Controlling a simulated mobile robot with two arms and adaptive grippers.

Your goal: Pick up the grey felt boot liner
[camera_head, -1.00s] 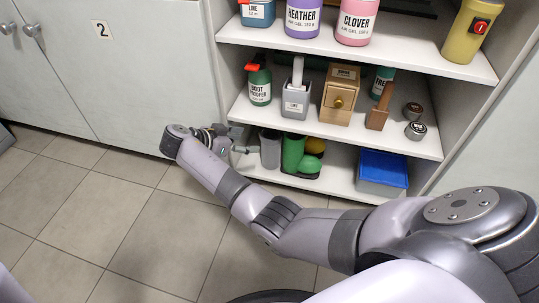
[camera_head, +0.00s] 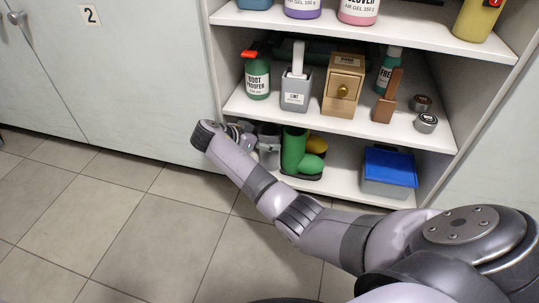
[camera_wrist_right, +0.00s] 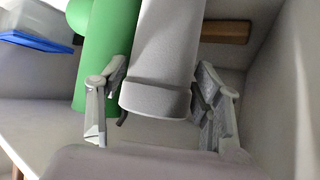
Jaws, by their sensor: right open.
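The grey felt boot liner (camera_head: 270,155) stands on the bottom shelf at its left end, partly behind my right gripper (camera_head: 247,137). In the right wrist view the liner (camera_wrist_right: 162,60) is a pale grey tube with a thicker band at its near end. My right gripper (camera_wrist_right: 159,78) is open there, with one finger on each side of the liner. A gap shows on the right side; contact on the left is unclear. My left gripper is not in view.
A green boot (camera_head: 297,152) stands close beside the liner, with a yellow item (camera_head: 318,146) behind it. A blue-lidded box (camera_head: 389,171) sits further right. The shelf's side wall (camera_wrist_right: 288,90) is close on the right in the wrist view. The middle shelf (camera_head: 330,122) is above.

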